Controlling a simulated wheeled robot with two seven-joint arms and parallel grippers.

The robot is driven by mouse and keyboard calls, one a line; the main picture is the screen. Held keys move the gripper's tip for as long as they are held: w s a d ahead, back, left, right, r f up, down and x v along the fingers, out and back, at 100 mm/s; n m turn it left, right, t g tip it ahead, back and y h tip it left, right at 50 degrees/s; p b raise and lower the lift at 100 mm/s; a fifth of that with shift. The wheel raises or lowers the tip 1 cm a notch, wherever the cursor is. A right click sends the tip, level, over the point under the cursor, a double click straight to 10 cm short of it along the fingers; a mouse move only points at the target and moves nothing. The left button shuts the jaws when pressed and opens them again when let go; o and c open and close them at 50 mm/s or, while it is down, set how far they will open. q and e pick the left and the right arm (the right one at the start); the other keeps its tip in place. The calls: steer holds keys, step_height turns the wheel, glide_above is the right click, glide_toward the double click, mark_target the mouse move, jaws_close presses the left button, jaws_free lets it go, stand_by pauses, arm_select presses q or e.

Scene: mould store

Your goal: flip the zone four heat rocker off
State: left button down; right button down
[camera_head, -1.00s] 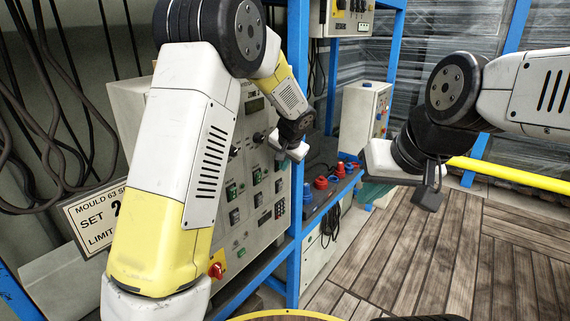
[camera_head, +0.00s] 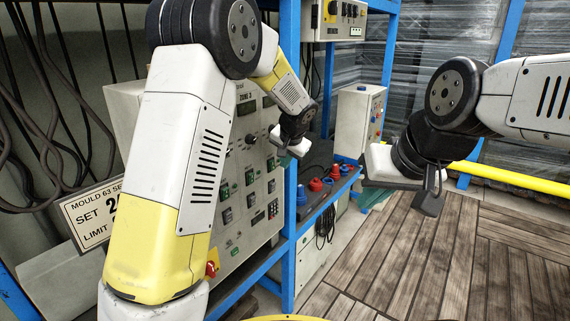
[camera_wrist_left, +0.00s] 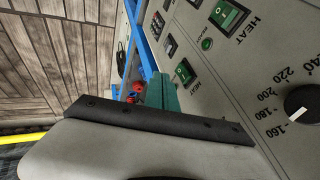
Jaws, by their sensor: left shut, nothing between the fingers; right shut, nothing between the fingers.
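The grey heater control panel (camera_head: 243,215) stands on the left in the head view, partly hidden by my left arm. It carries several green rockers in dark frames. In the left wrist view, one rocker marked HEAT (camera_wrist_left: 230,14) is at the top and another HEAT rocker (camera_wrist_left: 184,71) is just right of my fingers. I cannot read which is zone four. My left gripper (camera_head: 284,161) is shut and empty near the panel's right edge; its teal fingers (camera_wrist_left: 165,95) show in the wrist view. My right gripper (camera_head: 367,195) is shut, well right of the panel, partly hidden by its wrist.
A temperature dial (camera_wrist_left: 299,102) sits beside the rockers. A blue rack post (camera_head: 291,200) stands at the panel's right edge. Red and blue connectors (camera_head: 316,184) sit on the shelf behind. A white box (camera_head: 357,118) stands further back. The wooden floor (camera_head: 400,265) is clear.

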arm_select(q)
steer(key=v, duration=1)
steer(key=shift+s+d+f, duration=0.15)
steer(key=shift+d+f, duration=0.1)
steer(key=shift+f, duration=0.3)
